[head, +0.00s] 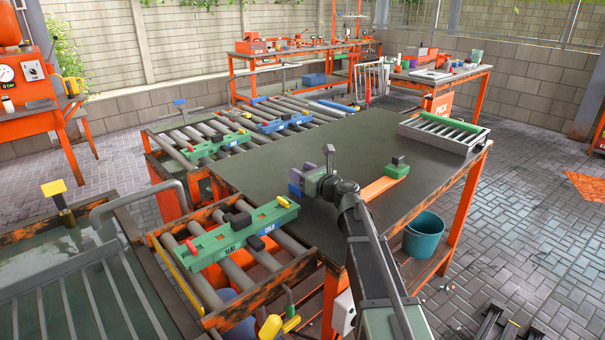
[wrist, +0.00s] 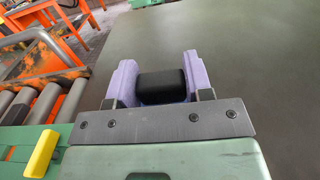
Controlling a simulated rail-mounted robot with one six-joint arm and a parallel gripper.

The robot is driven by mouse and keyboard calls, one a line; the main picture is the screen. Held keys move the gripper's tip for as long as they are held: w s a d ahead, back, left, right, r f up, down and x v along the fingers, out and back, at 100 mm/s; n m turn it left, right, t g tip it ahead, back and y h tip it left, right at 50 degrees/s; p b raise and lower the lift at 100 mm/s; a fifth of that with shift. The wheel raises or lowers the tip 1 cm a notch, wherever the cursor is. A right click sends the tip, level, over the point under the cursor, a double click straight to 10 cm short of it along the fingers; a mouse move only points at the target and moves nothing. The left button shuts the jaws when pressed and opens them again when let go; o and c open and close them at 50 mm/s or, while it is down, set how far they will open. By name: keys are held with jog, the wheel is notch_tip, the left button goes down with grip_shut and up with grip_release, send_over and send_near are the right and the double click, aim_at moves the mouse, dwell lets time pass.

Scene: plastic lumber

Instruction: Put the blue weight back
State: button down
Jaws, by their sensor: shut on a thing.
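My gripper (head: 308,172) is over the left part of the dark worktable. In the wrist view its two lilac fingers (wrist: 165,85) are shut on a dark rounded knob (wrist: 164,86). In the head view a blue-purple patch (head: 295,188) shows at the gripper's left side; I cannot tell whether it is the weight's body or a finger. A green weight with a dark knob (head: 397,169) stands on the table to the right of the gripper.
A green fixture with printed labels (head: 235,236) lies across the front roller conveyor. A roller tray (head: 440,133) stands at the table's right edge. The worktable's middle (head: 320,135) is clear.

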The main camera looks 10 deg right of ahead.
jog(key=shift+f, duration=0.1)
jog(key=c, duration=0.5)
grip_release()
jog(key=shift+s+d, duration=0.1)
jog(key=shift+s, duration=0.15)
jog(key=v, duration=1.1)
jog(key=shift+s+d, duration=0.2)
jog(key=shift+d, duration=0.05)
